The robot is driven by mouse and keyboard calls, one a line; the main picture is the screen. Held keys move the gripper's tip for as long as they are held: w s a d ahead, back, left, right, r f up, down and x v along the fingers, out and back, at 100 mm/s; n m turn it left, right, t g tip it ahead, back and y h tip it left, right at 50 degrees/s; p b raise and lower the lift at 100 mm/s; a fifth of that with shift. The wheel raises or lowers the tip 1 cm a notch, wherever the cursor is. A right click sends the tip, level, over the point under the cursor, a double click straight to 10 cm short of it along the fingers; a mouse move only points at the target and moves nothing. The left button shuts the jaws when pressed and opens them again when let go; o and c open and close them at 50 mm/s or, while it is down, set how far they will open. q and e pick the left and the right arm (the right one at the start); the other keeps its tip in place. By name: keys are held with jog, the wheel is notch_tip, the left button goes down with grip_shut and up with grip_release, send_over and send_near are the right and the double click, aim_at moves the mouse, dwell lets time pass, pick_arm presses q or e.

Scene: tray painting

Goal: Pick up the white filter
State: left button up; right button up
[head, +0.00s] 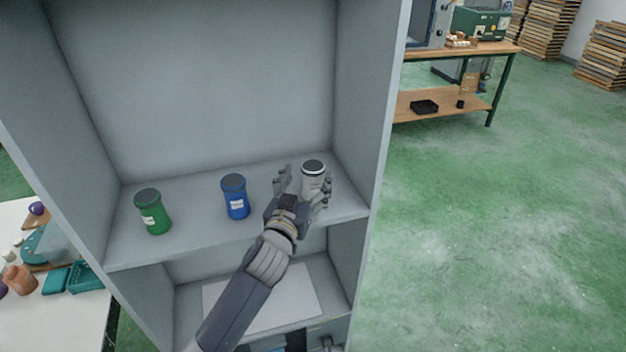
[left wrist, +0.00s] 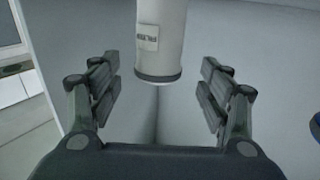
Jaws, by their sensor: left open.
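The white filter (head: 313,177) is a white cylinder with a dark top. It stands upright on the shelf of the grey cabinet at the right end. My left gripper (head: 302,186) is open, with its fingers at either side of the filter in the head view. In the left wrist view the filter (left wrist: 161,35), with a small label and a dark rim, is centred ahead between the open fingers (left wrist: 160,84). No finger visibly touches it. My right gripper is not in view.
A blue container (head: 235,197) stands left of the filter on the same shelf, and a green container (head: 153,212) is farther left. The cabinet's side wall (head: 365,120) rises close to the filter's right. A lower shelf (head: 300,290) lies beneath.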

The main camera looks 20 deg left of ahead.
aim_at(310, 176)
pick_arm(q)
jog(key=w, duration=0.3)
jog(key=shift+w+d+r+p, duration=0.1)
jog(key=shift+w+p, duration=0.1)
jog(key=shift+p, duration=0.2)
jog(key=shift+w, duration=0.5)
jog(key=c, duration=1.2)
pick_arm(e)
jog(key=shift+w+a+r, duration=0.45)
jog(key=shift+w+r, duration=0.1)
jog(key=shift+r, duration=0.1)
